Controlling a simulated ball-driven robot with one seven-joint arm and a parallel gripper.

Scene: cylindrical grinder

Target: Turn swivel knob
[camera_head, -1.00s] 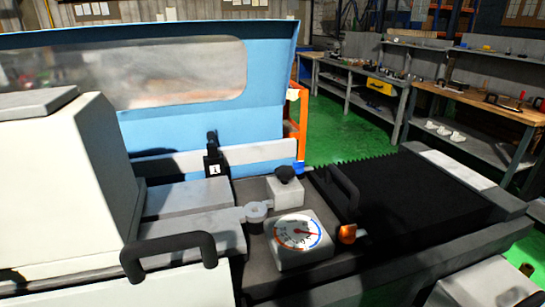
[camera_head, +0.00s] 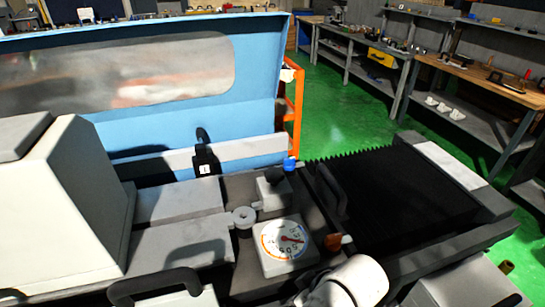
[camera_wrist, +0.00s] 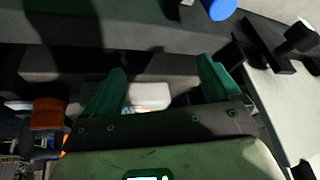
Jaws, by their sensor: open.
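Several knobs sit on the grinder, and I cannot tell for sure which is the swivel knob. A black knob (camera_head: 274,174) tops a grey block behind the round dial (camera_head: 283,239). An orange knob (camera_head: 333,241) is right of the dial, and a blue knob (camera_head: 290,164) is farther back. In the wrist view, my gripper (camera_wrist: 162,64) has its green fingers spread, with no object held. The orange knob (camera_wrist: 47,113) lies left of the fingers. A blue piece (camera_wrist: 219,9) is at the top, and a dark knob (camera_wrist: 300,36) is at the right.
Black bellows (camera_head: 400,200) cover the right of the machine. A black bar handle (camera_head: 326,188) stands beside them. Another black handle (camera_head: 155,287) is at the front left. The blue hood (camera_head: 262,90) rises behind. Green floor (camera_head: 345,115) is open beyond.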

